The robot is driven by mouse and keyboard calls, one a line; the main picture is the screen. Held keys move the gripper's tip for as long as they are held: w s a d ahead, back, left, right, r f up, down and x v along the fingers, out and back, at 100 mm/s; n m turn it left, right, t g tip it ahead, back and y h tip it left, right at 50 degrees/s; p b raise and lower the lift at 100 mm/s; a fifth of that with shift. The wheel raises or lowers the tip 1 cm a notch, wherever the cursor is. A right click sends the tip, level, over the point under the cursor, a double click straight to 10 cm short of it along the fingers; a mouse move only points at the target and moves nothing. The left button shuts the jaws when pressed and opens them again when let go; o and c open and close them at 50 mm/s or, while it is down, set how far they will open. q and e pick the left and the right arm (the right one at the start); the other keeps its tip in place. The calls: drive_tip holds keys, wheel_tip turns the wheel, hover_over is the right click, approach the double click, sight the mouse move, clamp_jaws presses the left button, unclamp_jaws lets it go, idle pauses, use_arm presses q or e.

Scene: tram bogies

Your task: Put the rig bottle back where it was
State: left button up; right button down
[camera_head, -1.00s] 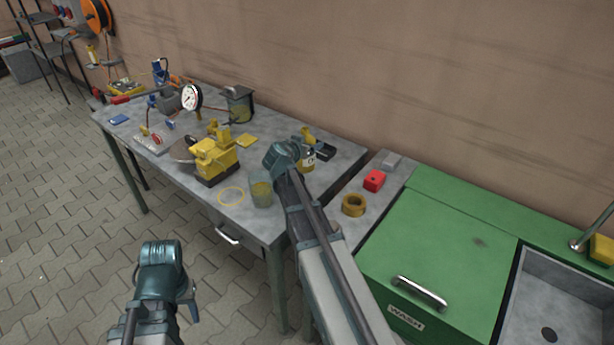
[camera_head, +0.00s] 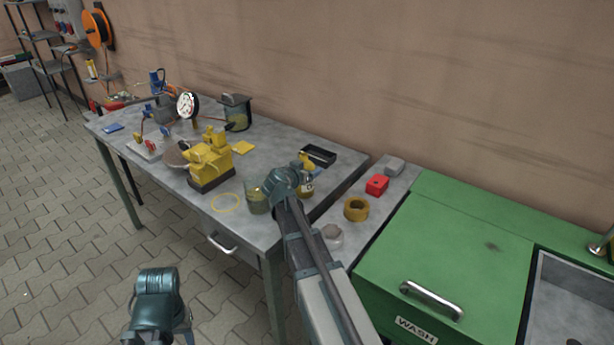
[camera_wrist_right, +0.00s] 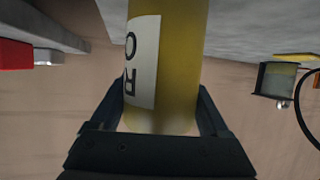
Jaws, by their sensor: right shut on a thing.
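The rig bottle (camera_head: 308,184) is yellow with a white label. My right gripper (camera_head: 290,181) is shut on it over the right part of the grey workbench (camera_head: 262,222). In the right wrist view the bottle (camera_wrist_right: 180,70) fills the middle between both fingers (camera_wrist_right: 165,115), its label showing letters. I cannot tell whether its base touches the bench. A yellow ring outline (camera_head: 225,202) is on the bench top near the front edge, with nothing on it. My left gripper (camera_head: 158,290) hangs low over the floor, away from the bench; its fingers are mostly hidden.
A glass beaker (camera_head: 257,202) stands between the ring outline and my right gripper. A yellow machine (camera_head: 209,162) stands left. A red box (camera_head: 377,185) and brass ring (camera_head: 356,208) sit right, beside the green wash unit (camera_head: 450,240).

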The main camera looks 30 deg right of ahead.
drive_tip(key=shift+f, duration=0.1)
unclamp_jaws()
drive_tip(key=shift+a+r, duration=0.1)
drive_tip(key=shift+r, duration=0.2)
drive_tip(key=p+v, duration=0.5)
drive_tip(key=v, duration=0.6)
drive_tip(key=shift+s+a, duration=0.3)
drive_tip(key=shift+a, duration=0.05)
